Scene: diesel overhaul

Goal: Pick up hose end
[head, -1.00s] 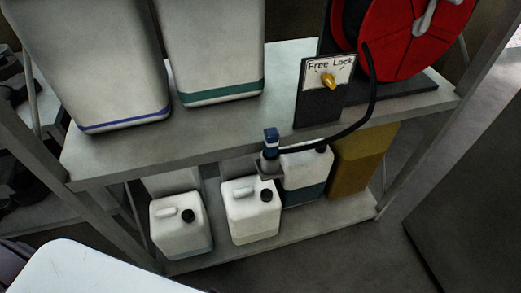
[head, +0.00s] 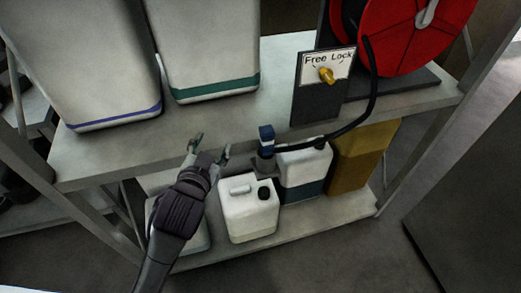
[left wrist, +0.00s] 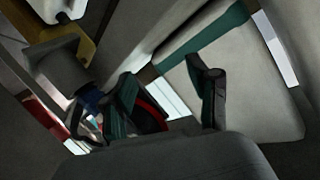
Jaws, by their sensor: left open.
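The hose end (head: 266,141) is a blue-topped nozzle with a dark lower part, upright in a small grey holder at the shelf's front edge. A black hose (head: 348,128) runs from it to the red reel (head: 400,30). My left gripper (head: 211,146) is open and empty, just left of the hose end and apart from it, in front of the shelf edge. In the left wrist view, a blue part of the hose end (left wrist: 93,101) shows left of the open fingers (left wrist: 160,78). My right gripper is not in view.
A "Free Lock" panel (head: 312,98) with a yellow knob stands right of the nozzle. Large white containers (head: 203,55) stand on the upper shelf (head: 270,90). White jugs (head: 250,215) and a yellow canister (head: 358,160) stand on the lower shelf. Open floor lies in front.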

